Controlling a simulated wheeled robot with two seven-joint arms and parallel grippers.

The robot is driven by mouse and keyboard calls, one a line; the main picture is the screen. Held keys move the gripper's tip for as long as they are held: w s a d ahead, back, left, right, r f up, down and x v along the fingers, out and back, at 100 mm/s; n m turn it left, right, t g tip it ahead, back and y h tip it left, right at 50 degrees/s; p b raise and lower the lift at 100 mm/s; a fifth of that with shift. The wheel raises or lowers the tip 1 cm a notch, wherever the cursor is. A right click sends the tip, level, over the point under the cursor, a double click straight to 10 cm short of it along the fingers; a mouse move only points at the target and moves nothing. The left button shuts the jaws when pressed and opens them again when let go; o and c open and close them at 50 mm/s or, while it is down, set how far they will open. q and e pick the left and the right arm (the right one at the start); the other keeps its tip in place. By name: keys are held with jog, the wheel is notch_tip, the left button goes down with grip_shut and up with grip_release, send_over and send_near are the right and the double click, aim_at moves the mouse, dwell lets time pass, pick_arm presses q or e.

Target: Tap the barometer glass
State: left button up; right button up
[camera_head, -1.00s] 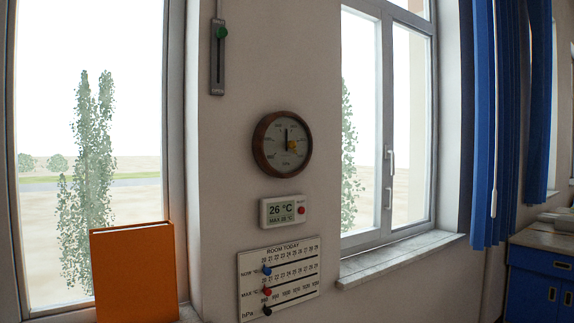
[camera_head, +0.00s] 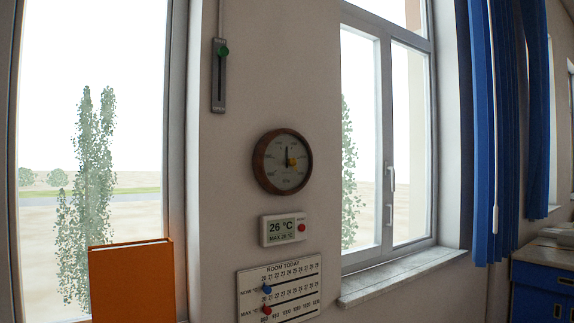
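The barometer (camera_head: 283,161) hangs on the wall between the two windows. It is round, with a brown wooden rim, a pale dial under the glass, a dark needle pointing about straight up and a yellow marker right of centre. Nothing covers it or touches it. Neither of my grippers shows in the head view.
Below the barometer are a digital thermometer (camera_head: 284,229) with a red button and a room-today board (camera_head: 279,290) with sliding pegs. A green-knobbed slider (camera_head: 219,76) is above left. An orange book (camera_head: 133,281) stands at lower left. A window sill (camera_head: 402,275) juts out at right.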

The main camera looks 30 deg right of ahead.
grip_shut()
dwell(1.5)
